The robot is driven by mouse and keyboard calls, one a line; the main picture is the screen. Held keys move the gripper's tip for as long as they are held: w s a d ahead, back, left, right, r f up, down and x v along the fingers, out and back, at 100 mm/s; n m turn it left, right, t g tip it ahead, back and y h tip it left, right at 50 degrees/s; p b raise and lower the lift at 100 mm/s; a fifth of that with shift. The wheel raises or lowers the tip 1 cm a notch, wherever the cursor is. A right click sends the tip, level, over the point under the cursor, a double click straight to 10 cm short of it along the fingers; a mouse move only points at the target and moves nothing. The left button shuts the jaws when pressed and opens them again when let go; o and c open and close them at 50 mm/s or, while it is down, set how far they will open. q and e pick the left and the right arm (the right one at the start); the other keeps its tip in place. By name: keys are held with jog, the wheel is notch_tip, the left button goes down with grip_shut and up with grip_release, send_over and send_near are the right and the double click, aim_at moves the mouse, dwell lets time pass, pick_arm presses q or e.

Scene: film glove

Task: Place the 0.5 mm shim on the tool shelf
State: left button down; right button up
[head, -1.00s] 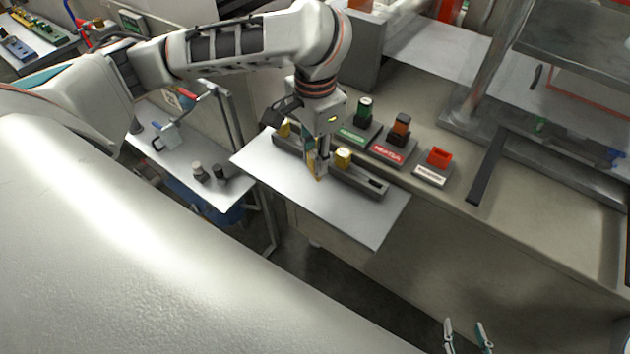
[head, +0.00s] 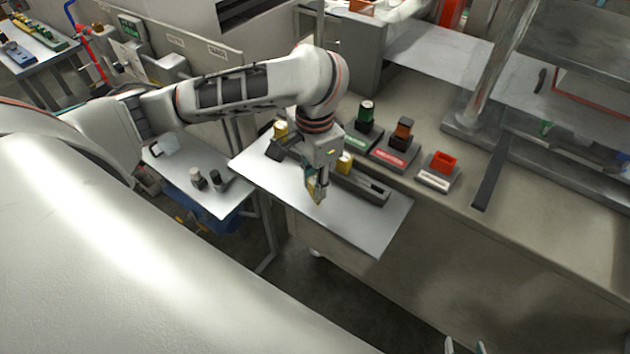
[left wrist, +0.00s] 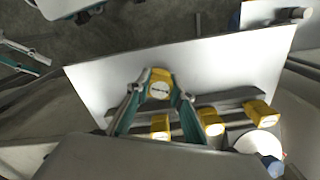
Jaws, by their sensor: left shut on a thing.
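My left gripper (head: 316,190) is shut on a yellow-handled shim (left wrist: 159,84) with a pale label; its print is too small to read. In the left wrist view it sits between the fingertips, over the white shelf plate (left wrist: 105,72). The plate also shows in the head view (head: 375,232). The grey slotted rack (head: 374,187) lies along its back, with yellow-handled pieces (left wrist: 210,122) in it. Whether the held shim touches the plate, I cannot tell. My right gripper (head: 465,346) shows only its fingertips at the bottom edge, apart and empty.
A lower white side shelf (head: 207,202) at left bears two small dark-and-pale knobs. The plate's front right is bare.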

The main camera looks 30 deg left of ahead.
aim_at(315, 181)
pick_arm(q)
jog(key=c, duration=1.8)
grip_release()
notch_tip(315, 181, up, 12)
jog(key=p, duration=0.4)
jog(key=shift+r, duration=0.1)
jog(key=shift+s, duration=0.1)
